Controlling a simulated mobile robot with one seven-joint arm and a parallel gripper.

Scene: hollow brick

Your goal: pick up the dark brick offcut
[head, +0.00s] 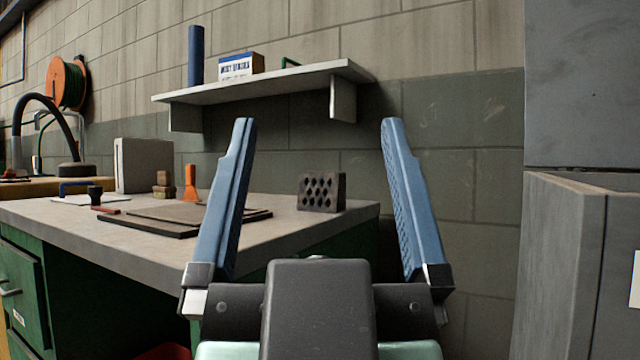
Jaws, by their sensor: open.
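The dark brick offcut (321,193) stands on the grey workbench top (345,218), near its right end. Its near face has rows of diamond-shaped holes. My gripper (314,125) is open and empty, with two blue fingers spread wide and pointing away from me. In the picture the brick shows between the two fingers, beyond them and apart from them. Nothing covers the brick's near face.
Left on the bench lie a dark board (185,217), an orange tool (191,184) and a grey box (144,165). A wall shelf (270,82) hangs above the brick. A grey cabinet (565,265) stands at the right.

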